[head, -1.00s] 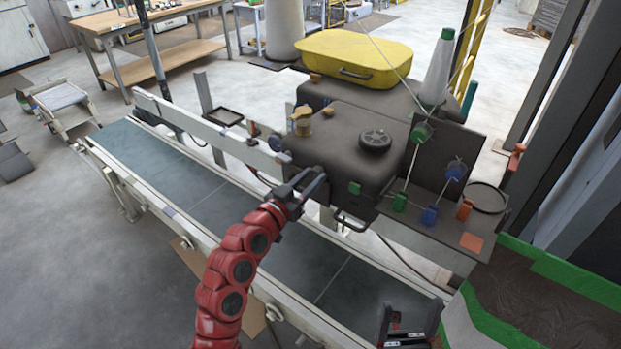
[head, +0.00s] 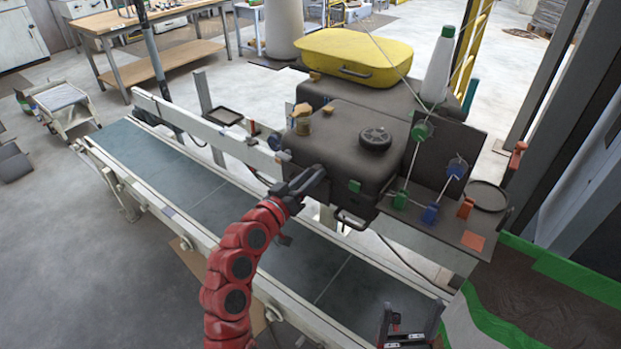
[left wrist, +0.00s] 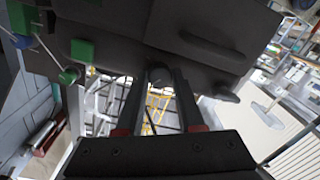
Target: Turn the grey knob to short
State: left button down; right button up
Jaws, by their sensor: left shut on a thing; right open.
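The grey knob (left wrist: 158,74) is a small dark round piece on the near side of the dark machine box (head: 350,150). In the left wrist view it sits between the tips of my left gripper (left wrist: 159,82), which is shut on it. In the head view my left gripper (head: 321,173) reaches the box's front face and hides the knob. The knob's markings and setting cannot be read. My right gripper (head: 409,318) is open and empty at the bottom edge, over the conveyor's near end.
A black round cap (head: 375,138) and tan knobs (head: 303,120) are on top of the box. A green block (head: 354,186) and a handle (head: 351,219) are beside my left gripper. The conveyor belt (head: 200,190) below is empty. A green-edged bin (head: 540,300) stands at right.

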pick_arm(q)
jog(key=n, duration=0.3)
jog(key=shift+n, duration=2.3)
jog(key=c, duration=0.5)
grip_release()
